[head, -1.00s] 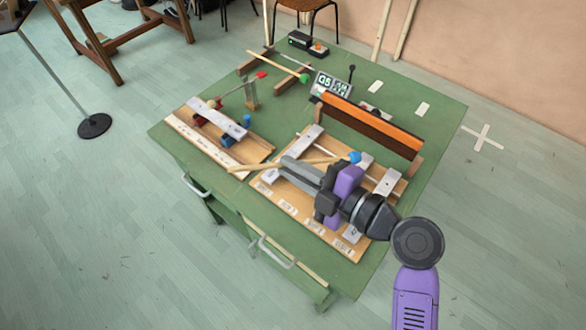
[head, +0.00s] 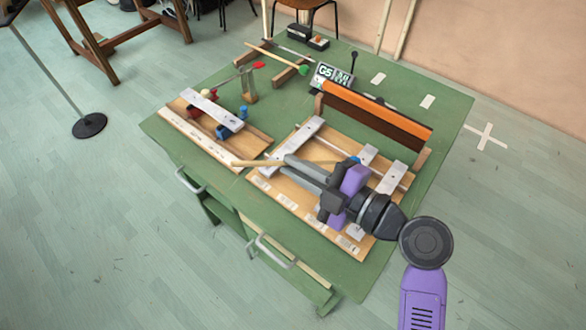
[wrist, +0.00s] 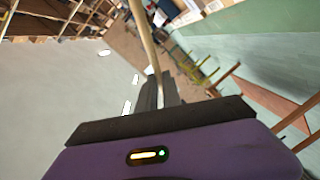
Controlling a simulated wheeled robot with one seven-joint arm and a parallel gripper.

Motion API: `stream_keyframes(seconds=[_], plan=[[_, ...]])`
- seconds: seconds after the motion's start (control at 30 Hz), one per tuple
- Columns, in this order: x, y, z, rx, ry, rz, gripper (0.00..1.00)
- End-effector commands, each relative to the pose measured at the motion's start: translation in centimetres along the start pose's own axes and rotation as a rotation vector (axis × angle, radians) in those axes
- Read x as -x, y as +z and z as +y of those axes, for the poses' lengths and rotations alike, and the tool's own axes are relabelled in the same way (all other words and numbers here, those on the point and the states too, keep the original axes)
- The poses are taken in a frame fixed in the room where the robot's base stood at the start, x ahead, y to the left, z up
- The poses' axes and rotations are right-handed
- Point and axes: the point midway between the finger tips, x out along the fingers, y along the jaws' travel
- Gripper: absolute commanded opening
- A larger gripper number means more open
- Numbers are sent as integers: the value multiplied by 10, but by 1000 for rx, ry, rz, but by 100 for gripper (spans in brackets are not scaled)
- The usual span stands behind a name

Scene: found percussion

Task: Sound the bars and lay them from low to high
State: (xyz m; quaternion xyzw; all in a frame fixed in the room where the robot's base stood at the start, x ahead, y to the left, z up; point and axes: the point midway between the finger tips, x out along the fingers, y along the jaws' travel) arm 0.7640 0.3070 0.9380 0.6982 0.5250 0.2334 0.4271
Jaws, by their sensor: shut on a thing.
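My gripper (head: 284,165) is shut on the pale wooden stick of a blue-headed mallet (head: 247,163), over the right-hand wooden board (head: 325,228). The stick (wrist: 146,40) also rises beyond the gripper in the wrist view. My gripper hides part of the board. Another silver bar (head: 212,111) lies across red and blue supports on the left-hand board (head: 180,124).
A green-headed mallet (head: 278,57) and a red-headed mallet (head: 243,72) rest at the back. A small display (head: 333,77) reads "G5" beside a microphone. An orange-topped dark panel (head: 375,117) stands behind the right board.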

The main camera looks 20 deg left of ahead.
Motion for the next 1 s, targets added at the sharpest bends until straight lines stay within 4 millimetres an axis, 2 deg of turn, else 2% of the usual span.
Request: stream_keyframes(seconds=[0.03, 0.23, 0.53, 1.0], plan=[[-1, 10, -11, -16, 6, 4, 0], [-1, 27, -27, -89, 27, 28, 0], [7, -9, 30, -83, 28, 29, 0], [7, -11, 32, -86, 25, 28, 0]])
